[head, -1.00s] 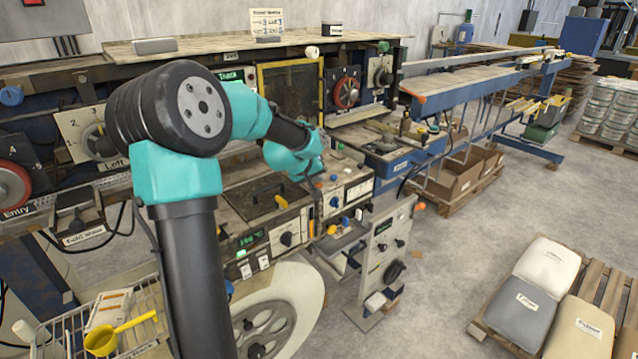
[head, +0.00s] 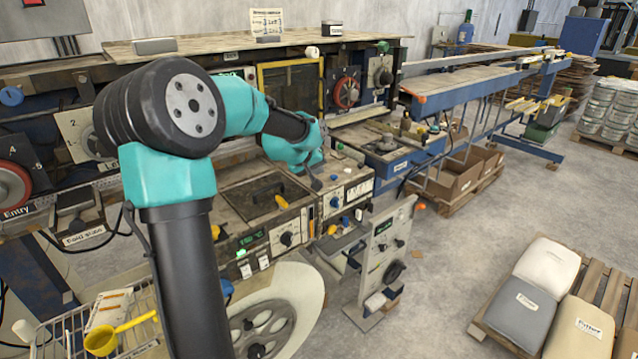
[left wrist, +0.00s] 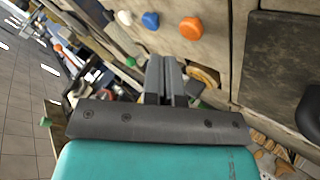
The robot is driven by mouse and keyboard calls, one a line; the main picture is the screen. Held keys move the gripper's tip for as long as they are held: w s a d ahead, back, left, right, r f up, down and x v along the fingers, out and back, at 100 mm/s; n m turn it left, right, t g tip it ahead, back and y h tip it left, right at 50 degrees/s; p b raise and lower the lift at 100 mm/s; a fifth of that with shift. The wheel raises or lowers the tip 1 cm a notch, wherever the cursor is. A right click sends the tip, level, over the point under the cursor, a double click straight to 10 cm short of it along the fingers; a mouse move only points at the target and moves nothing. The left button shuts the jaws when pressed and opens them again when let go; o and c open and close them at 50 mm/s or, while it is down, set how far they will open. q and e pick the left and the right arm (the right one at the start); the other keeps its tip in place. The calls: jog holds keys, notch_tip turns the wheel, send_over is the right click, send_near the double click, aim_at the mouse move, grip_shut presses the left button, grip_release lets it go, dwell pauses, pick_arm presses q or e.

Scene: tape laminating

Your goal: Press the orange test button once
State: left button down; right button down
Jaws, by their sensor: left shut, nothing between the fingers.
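The orange button (left wrist: 191,28) is a round knob on a worn beige panel (left wrist: 222,45) at the top of the left wrist view. A blue knob (left wrist: 150,20) and a white knob (left wrist: 124,17) sit in a row to its left. My left gripper (left wrist: 165,62) is shut and empty. Its fingertips are below the row in that view, apart from the orange button. In the head view, my left gripper (head: 316,184) is small beside the middle control box (head: 345,188). I cannot make out the orange button there. My right gripper is not in view.
A standing panel with dials (head: 386,250) is just right of the control box. A large reel (head: 265,325) stands in front. A blue-framed conveyor (head: 480,85) runs to the back right. Sacks on a pallet (head: 480,325) lie at right; the grey floor between is clear.

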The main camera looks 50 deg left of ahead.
pick_arm(q)
jog(key=shift+r, duration=2.1)
jog(key=shift+f, duration=0.1)
jog(key=w+d+f+m+g+h, duration=0.1)
jog(key=w+d+f, duration=0.2)
jog(key=d+f, duration=0.3)
jog(key=w+d+f+m+h, duration=0.1)
jog(key=w+d+f, duration=0.35)
jog(key=f, duration=0.25)
jog(key=s+d+f+m+g+h, duration=0.1)
jog(key=s+d+f+g, duration=0.15)
jog(key=d+f, duration=0.55)
jog(key=s+d+f+m+g+h, duration=0.1)
jog(key=s+d+f+m, duration=0.3)
jog(key=f, duration=0.7)
jog(key=s+d+f+m+g+h, duration=0.1)
jog(key=s+d+f+g, duration=0.3)
jog(key=s+d+f, duration=1.1)
jog(key=s, duration=0.2)
jog(key=shift+s+f+m, duration=0.2)
jog(key=shift+s+m, duration=0.1)
